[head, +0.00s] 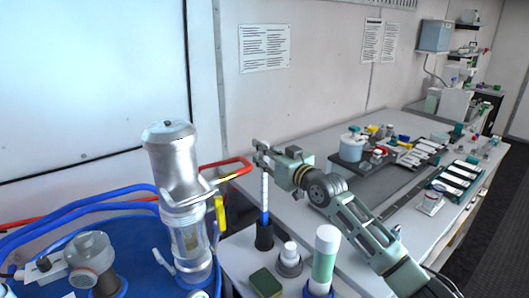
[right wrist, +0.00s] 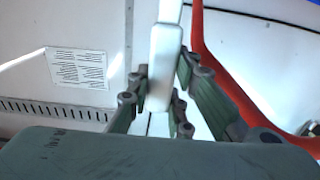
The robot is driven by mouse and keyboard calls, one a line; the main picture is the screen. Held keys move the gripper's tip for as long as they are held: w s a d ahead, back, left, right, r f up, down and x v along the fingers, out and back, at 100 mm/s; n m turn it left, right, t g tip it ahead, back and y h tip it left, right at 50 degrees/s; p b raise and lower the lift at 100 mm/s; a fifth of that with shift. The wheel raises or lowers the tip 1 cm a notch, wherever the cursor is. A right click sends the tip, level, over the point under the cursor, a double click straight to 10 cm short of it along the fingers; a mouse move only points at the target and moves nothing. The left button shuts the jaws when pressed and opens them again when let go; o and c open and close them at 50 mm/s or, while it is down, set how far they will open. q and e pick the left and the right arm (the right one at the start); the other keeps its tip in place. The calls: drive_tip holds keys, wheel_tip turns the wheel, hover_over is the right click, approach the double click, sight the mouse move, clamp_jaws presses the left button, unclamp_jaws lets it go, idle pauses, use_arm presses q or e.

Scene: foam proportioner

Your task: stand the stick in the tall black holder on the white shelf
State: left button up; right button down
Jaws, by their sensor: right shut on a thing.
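The stick (head: 265,190) is slim and white with a blue lower part, and it stands about upright in the head view. My right gripper (head: 261,157) is shut on its upper part. In the right wrist view the white stick (right wrist: 165,55) runs up between the fingers (right wrist: 157,95). The tall black holder (head: 264,238) stands on the white shelf (head: 238,251) directly below the stick. The stick's blue end meets the holder's top in the picture; I cannot tell how far inside it is. My left gripper is not in view.
A silver cylinder with a clear lower section (head: 175,165) stands left of the holder, with a red handle (head: 225,165) near my gripper. A green-yellow sponge (head: 266,283), a grey pot with a white top (head: 289,262) and a white-green tube (head: 325,260) stand close in front.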

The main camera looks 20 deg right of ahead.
drive_tip(key=c, duration=1.5)
unclamp_jaws()
drive_tip(key=shift+r, duration=0.1)
drive_tip(key=v, duration=1.2)
